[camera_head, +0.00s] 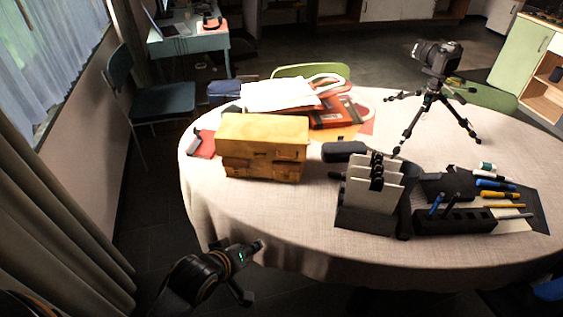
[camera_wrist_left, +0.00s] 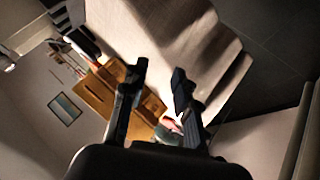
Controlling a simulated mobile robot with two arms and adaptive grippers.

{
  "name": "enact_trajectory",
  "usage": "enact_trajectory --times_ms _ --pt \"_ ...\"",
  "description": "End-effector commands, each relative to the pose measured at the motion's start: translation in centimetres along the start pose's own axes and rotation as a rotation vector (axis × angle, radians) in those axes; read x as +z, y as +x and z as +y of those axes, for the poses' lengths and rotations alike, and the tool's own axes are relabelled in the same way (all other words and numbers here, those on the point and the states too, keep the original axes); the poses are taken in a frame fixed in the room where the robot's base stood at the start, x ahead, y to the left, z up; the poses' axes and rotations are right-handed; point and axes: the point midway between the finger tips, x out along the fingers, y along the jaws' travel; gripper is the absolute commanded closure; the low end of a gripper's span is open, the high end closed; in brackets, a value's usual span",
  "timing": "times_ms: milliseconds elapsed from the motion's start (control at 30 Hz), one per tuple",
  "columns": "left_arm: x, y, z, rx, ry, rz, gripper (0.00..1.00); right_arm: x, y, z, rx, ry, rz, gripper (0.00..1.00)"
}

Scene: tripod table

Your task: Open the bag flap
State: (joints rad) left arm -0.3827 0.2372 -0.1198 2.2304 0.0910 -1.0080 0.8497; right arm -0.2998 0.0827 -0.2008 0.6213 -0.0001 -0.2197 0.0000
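A yellow-tan box-shaped bag (camera_head: 264,132) stands upright on the left part of the round table. Its flap lies down over the top and upper front, with small fastenings on the front side. My left gripper (camera_head: 248,268) is low at the front left, beyond the table's edge and apart from the bag. In the left wrist view its two fingers (camera_wrist_left: 158,78) are spread with nothing held between them. The tan bag (camera_wrist_left: 97,95) shows there behind and left of the fingers, partly hidden. My right gripper is not in view.
The table (camera_head: 270,215) has a pale cloth. Behind the bag lie red and white items (camera_head: 280,95). To its right stand a black holder with white cards (camera_head: 372,190), a pen tray (camera_head: 455,222) and a camera on a tripod (camera_head: 437,60). The front left cloth is bare.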

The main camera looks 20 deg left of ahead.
Motion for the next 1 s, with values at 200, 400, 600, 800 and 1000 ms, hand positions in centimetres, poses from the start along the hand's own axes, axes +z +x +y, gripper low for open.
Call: enact_trajectory --times_ms 200,400,600,800,1000 --pt "-7.8 2.6 4.1 0.28 -0.493 0.155 0.7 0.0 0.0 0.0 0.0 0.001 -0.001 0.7" --pt "-12.5 3.0 6.2 0.493 -0.796 0.176 0.7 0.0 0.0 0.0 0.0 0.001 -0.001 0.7" --pt "-14.1 3.4 7.0 0.559 -0.883 0.17 0.7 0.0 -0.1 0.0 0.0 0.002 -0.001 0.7" --pt "-15.3 6.0 8.3 0.559 -0.883 0.17 0.7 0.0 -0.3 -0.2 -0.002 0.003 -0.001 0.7" --pt "-16.9 9.8 10.0 0.558 -0.88 0.17 0.7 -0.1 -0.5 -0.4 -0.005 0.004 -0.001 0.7"
